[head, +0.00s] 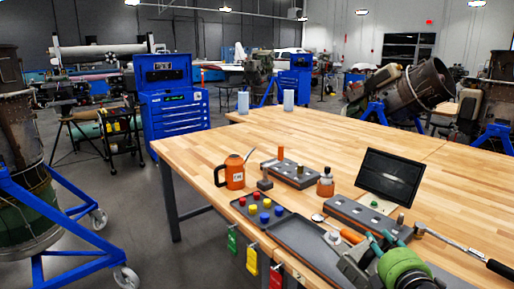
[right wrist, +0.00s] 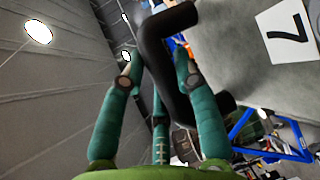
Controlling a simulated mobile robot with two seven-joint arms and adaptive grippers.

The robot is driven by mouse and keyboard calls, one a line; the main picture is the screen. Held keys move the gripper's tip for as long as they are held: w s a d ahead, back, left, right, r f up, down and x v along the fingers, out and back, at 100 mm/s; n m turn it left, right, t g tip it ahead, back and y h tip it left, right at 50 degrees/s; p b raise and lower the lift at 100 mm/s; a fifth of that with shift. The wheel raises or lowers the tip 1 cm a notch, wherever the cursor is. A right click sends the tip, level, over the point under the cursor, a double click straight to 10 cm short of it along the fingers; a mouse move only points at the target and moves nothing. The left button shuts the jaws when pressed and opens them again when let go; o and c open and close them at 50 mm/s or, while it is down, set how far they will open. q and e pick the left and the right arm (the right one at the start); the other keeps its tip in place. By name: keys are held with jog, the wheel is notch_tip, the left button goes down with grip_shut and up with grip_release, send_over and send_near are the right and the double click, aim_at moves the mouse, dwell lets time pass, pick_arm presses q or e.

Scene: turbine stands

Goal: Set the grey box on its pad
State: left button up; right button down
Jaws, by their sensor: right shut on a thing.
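The grey box (right wrist: 235,45) shows large at the upper right of the right wrist view, with a white label bearing a black 7. A bent black handle (right wrist: 152,62) runs beside it, between the teal fingers of my right gripper (right wrist: 160,78), which is shut on this handle. In the head view, my green and teal right gripper (head: 372,244) is at the front right, over the near table edge. My left gripper is not in view.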

aim_at(371, 268)
jog(key=s+a, duration=0.1)
jog(key=s+a+f+m+h, duration=0.1)
jog(key=s, duration=0.1)
jog(key=s+a+f+h, duration=0.1)
jog(key=shift+s+a+f+m, duration=0.1)
jog(key=shift+s+a+m, duration=0.25)
jog(key=shift+m, duration=0.05)
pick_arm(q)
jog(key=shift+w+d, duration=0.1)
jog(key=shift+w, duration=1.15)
pick_arm(e)
jog(key=s+a+f+m+g+h, duration=0.1)
jog(key=s+a+f+h, duration=0.1)
jog(key=s, duration=0.4)
jog(key=s+a+f+m+g+h, duration=0.1)
jog(key=s+a+f+m+h, duration=0.1)
jog(key=s, duration=0.3)
jog(key=shift+s+a+h, duration=0.35)
jog(key=shift+a+h, duration=0.25)
jog(key=shift+a, duration=0.3)
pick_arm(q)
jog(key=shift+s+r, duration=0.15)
pick_arm(e)
jog(key=shift+w+r, duration=0.1)
jog(key=shift+r, duration=0.15)
